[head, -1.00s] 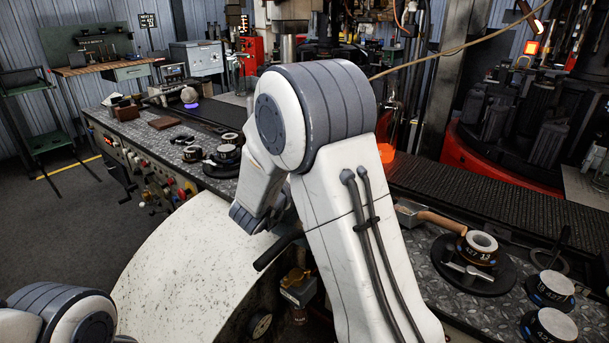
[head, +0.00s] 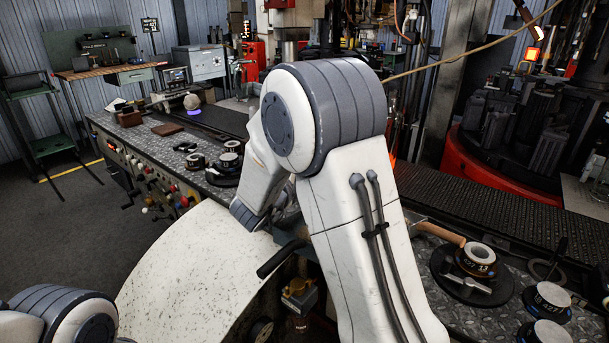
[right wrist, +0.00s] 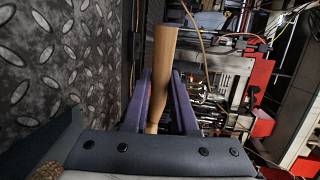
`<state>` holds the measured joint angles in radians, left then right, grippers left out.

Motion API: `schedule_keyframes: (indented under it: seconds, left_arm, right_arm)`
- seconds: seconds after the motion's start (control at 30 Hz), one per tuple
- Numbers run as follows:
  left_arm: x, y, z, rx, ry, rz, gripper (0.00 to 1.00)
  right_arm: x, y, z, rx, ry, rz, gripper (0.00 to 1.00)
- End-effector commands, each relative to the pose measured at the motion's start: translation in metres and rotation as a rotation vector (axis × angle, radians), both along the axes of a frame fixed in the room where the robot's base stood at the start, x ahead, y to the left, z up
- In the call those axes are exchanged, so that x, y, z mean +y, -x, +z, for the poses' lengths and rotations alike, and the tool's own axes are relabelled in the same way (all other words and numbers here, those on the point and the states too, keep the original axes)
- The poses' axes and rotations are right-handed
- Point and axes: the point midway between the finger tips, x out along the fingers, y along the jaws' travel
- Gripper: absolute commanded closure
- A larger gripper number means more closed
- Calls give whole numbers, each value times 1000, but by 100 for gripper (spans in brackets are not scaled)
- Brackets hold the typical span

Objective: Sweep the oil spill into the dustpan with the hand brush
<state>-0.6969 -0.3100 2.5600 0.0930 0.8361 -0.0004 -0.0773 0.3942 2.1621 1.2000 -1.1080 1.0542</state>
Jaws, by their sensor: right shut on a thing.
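My right gripper (right wrist: 160,100) is shut on a light wooden handle (right wrist: 162,70) in the right wrist view, which I take to be the hand brush's. The handle stands upright between the two purple fingers. A brown, rough piece (right wrist: 45,171) shows at the lower left edge of that view; I cannot tell whether it belongs to the brush. In the head view my right arm fills the middle and hides its gripper. I cannot make out the oil spill or the dustpan. My left gripper is out of view.
A patterned metal bench (head: 425,258) carries round dark moulds, one on a black disc (head: 472,286). A dark conveyor belt (head: 480,218) runs behind. A large pale curved surface (head: 185,270) lies in front. A black lever (head: 281,259) sticks out near my right arm.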

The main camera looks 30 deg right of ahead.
Motion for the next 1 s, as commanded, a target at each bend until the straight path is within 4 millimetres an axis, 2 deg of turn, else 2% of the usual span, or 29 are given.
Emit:
schedule_keyframes:
  seconds: [0.6, 1.0]
  left_arm:
    - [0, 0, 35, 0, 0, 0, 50]
    - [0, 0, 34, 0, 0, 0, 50]
  right_arm:
    - [0, -1, 52, -3, 2, 1, 100]
    - [0, 0, 51, -1, 2, 1, 100]
